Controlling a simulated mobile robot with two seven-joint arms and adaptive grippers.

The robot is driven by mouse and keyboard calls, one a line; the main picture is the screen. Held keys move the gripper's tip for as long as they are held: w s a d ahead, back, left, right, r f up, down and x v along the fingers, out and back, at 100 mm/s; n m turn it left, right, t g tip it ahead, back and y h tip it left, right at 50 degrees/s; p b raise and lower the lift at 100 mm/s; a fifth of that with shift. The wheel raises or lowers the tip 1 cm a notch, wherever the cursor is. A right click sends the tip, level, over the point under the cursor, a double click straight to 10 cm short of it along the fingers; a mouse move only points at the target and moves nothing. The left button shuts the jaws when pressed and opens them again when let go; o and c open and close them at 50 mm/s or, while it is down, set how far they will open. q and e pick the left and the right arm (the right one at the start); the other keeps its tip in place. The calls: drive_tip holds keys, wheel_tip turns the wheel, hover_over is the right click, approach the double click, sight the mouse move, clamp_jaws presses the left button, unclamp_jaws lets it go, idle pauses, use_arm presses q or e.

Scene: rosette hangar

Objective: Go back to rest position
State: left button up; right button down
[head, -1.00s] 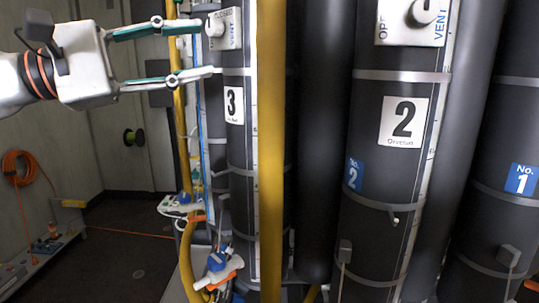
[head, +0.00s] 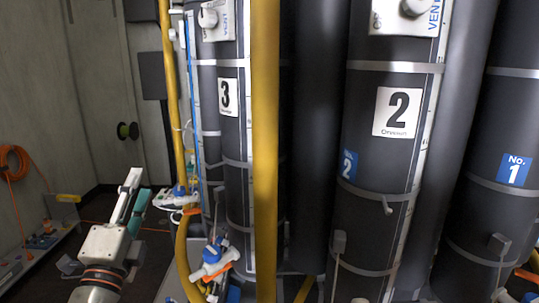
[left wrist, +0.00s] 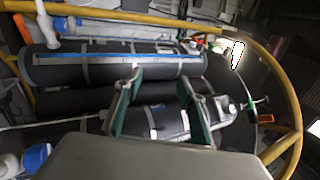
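My left gripper (head: 140,184) is low at the left of the head view, its fingers pointing up. It is left of the tall dark cylinders and apart from them. In the left wrist view its two green-padded fingers (left wrist: 160,78) stand apart with nothing held between them. The dark cylinders lie sideways behind the fingers in that view. My right gripper is in neither view.
Cylinder 3 (head: 229,145) and cylinder 2 (head: 381,160) stand behind a yellow post (head: 265,150). A blue and white valve (head: 213,262) sits low, right of my left gripper. An orange hose (head: 13,160) hangs at the far left wall.

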use_arm(q)
drive_tip(key=s+a+f+n+g+y, duration=0.1)
drive_tip(key=s+a+f+n+g, duration=0.15)
drive_tip(key=f, duration=0.45)
drive_tip(key=s+a+f+n+g+y, duration=0.2)
drive_tip(key=f+n+g, duration=0.1)
drive_tip(key=f, duration=0.5)
drive_tip(key=s+a+f+n+g+y, duration=0.1)
drive_tip(key=s+a+f+n+g, duration=0.15)
drive_tip(key=f, duration=0.45)
drive_tip(key=s+a+f+n+g, duration=0.2)
drive_tip(key=s+f+n+g, duration=0.35)
drive_tip(key=s+f, duration=1.15)
drive_tip(key=w+d+f+t+h, duration=0.1)
drive_tip(key=d+f+h, duration=0.5)
drive_tip(key=d+f, duration=0.8)
drive_tip(key=shift+w+d+f+n+t+h, duration=0.25)
drive_tip(key=shift+d+f+n+t+h, duration=0.15)
drive_tip(key=shift+d+n, duration=0.1)
